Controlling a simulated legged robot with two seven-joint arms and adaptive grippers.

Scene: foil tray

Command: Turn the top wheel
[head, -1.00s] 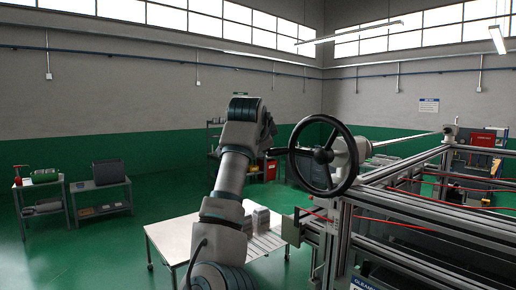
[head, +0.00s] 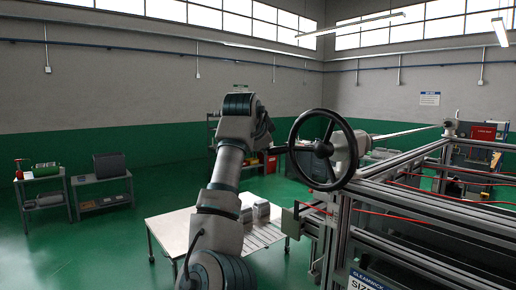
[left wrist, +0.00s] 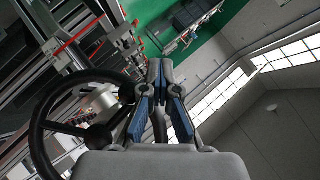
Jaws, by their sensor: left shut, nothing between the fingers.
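The top wheel (head: 350,142) is a black handwheel with spokes and a round hub, standing upright at the near left corner of the metal frame. In the left wrist view the wheel (left wrist: 38,125) fills the left side. My left gripper (head: 281,149) is at the wheel's left side, pointing right toward its rim. In the left wrist view my left gripper (left wrist: 158,64) is shut with nothing between its fingers, beside the rim. I cannot tell whether it touches the rim. My right gripper is not in view.
The aluminium frame (head: 430,226) with red lines fills the right side. A white table (head: 175,237) stands low behind my left arm. Two small grey carts (head: 103,185) stand at the far left. The green floor between is clear.

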